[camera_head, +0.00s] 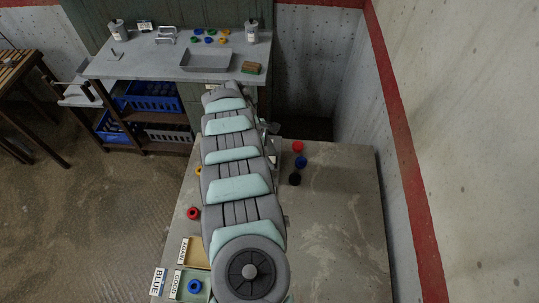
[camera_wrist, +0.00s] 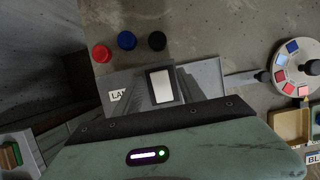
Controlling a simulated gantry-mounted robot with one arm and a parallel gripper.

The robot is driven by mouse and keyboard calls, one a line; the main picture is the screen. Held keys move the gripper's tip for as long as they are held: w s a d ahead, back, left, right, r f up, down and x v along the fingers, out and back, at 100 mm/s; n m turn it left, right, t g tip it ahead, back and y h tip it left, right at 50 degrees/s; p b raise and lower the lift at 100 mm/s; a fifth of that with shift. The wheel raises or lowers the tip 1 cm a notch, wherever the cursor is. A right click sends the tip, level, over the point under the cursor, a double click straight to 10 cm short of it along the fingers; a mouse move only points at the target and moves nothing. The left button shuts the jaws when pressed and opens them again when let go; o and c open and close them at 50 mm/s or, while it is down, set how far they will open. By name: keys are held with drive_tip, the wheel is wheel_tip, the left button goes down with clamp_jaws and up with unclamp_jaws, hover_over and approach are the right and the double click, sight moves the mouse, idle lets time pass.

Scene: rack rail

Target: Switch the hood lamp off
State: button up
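In the wrist view, a pale rectangular rocker in a black frame (camera_wrist: 162,85) shows just beyond my gripper's body. A white label (camera_wrist: 119,95) beside it is partly covered and reads "LA". My gripper (camera_wrist: 158,108) fills the lower part of the wrist view as a green housing with a dark bolted bar. Grey surfaces meet beyond the bar, and I cannot make out the fingertips or the gap between them. I cannot tell whether the gripper touches the rocker. In the head view my arm hides the gripper and the switch. I cannot identify the lamp itself.
Red (camera_head: 298,147), blue (camera_head: 301,162) and black (camera_head: 295,179) round pieces stand on the table (camera_head: 340,240). A round carousel (camera_wrist: 297,66) with coloured pieces is at the right of the wrist view. Labelled trays (camera_head: 190,284) lie front left. A counter with a sink (camera_head: 206,60) stands behind.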

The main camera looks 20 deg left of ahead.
drive_tip(key=b+v, duration=0.1)
drive_tip(key=v, duration=0.9)
drive_tip(key=shift+r, duration=0.4)
drive_tip(key=shift+a, duration=0.15)
